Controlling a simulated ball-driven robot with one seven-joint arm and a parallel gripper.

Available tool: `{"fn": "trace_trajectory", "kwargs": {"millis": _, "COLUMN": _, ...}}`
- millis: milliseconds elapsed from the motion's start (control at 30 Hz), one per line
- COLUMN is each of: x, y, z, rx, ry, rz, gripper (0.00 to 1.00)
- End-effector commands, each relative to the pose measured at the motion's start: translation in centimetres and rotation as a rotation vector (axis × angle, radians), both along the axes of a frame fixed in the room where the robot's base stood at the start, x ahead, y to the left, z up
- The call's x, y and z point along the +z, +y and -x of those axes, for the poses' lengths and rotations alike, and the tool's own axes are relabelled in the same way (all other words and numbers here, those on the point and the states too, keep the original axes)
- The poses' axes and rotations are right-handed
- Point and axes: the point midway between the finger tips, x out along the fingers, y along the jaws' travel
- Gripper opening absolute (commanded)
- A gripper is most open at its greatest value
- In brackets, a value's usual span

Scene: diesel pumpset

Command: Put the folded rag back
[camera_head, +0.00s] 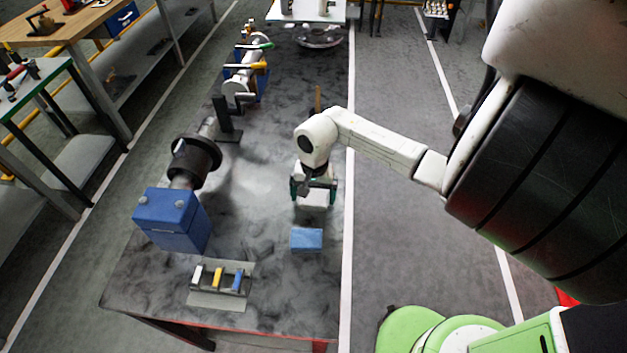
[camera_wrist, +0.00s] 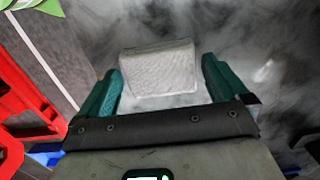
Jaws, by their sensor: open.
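A pale, whitish block with a woven surface, which looks like the folded rag (camera_wrist: 160,72), lies between my fingers in the wrist view. In the head view the rag (camera_head: 314,201) is on the dark bench top (camera_head: 270,290), near its right edge and partly hidden by my gripper. My gripper (camera_head: 314,191) points down over it with its green fingers open, one on each side of the rag. A narrow gap shows on the right side; on the left I cannot tell whether the finger touches.
A blue flat block (camera_head: 306,239) lies just in front of the rag. A tray (camera_head: 217,300) with white, yellow and blue pieces is at the front. A blue tank (camera_head: 172,220) and pump parts (camera_head: 196,160) stand to the left. A thin upright orange rod (camera_head: 317,98) stands behind.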

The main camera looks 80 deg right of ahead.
Motion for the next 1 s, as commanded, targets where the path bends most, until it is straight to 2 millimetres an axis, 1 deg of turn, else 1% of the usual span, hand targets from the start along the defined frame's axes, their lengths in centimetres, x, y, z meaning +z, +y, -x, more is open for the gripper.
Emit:
{"fn": "trace_trajectory", "kwargs": {"millis": 167, "x": 2.3, "y": -0.3, "z": 0.1, "rx": 0.006, "ry": 0.001, "rz": 0.006, "gripper": 1.00}}
{"fn": "trace_trajectory", "kwargs": {"millis": 400, "x": 6.3, "y": -0.5, "z": 0.1, "rx": 0.005, "ry": 0.002, "rz": 0.005, "gripper": 1.00}}
{"fn": "trace_trajectory", "kwargs": {"millis": 600, "x": 9.2, "y": -0.5, "z": 0.1, "rx": 0.004, "ry": 0.002, "rz": 0.003, "gripper": 1.00}}
{"fn": "trace_trajectory", "kwargs": {"millis": 800, "x": 10.8, "y": -0.6, "z": 0.1, "rx": 0.002, "ry": 0.000, "rz": 0.001, "gripper": 1.00}}
{"fn": "trace_trajectory", "kwargs": {"millis": 1000, "x": 11.3, "y": -0.6, "z": 0.1, "rx": 0.001, "ry": 0.000, "rz": 0.001, "gripper": 1.00}}
